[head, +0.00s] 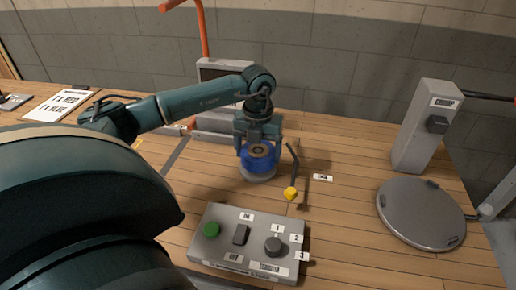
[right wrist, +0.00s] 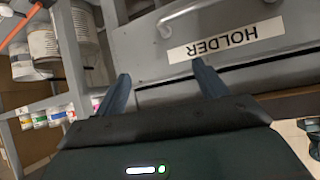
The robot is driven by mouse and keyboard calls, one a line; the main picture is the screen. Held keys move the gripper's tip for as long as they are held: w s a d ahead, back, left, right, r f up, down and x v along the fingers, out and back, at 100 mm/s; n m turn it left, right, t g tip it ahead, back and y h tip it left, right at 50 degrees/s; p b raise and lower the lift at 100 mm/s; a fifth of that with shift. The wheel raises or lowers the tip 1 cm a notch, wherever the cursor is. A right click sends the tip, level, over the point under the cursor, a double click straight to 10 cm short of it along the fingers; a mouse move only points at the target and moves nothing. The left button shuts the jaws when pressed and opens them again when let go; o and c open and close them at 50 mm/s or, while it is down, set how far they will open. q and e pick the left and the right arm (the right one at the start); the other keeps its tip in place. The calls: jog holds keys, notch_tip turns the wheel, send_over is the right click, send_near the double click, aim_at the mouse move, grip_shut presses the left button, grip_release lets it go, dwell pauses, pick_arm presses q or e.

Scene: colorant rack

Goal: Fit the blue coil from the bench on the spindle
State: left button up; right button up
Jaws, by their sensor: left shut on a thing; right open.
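The blue coil (head: 251,163) is a short blue ring with a brownish top and a dark centre. My left gripper (head: 258,142) reaches down from above and behind and is shut on it. The coil is upright, directly above a grey round base (head: 260,178) on the wooden bench. No separate spindle shaft is clearly visible, and I cannot tell whether the coil rests on the base. My right gripper (right wrist: 164,86) shows only in the right wrist view, open and empty, facing a grey surface with an upside-down HOLDER label (right wrist: 226,40).
A bent dark lever with a yellow knob (head: 290,194) stands just right of the coil. A grey control box (head: 222,250) sits in front. A round grey plate (head: 420,212) and a grey post (head: 425,130) are at right. Shelved cans (right wrist: 42,42) show in the right wrist view.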

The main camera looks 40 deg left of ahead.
pick_arm(q)
jog(key=shift+f+b, duration=0.65)
jog(key=shift+f, duration=0.55)
pick_arm(e)
jog(key=shift+a+f, duration=0.1)
jog(key=shift+f, duration=1.35)
pick_arm(q)
jog(key=o, duration=1)
notch_tip(320, 180, up, 14)
jog(key=shift+f, duration=0.15)
pick_arm(e)
jog(key=shift+t+y, duration=0.3)
jog(key=shift+y, duration=0.2)
jog(key=r, duration=0.1)
jog(key=a+r, duration=0.1)
jog(key=r, duration=0.2)
jog(key=shift+w+a, duration=0.25)
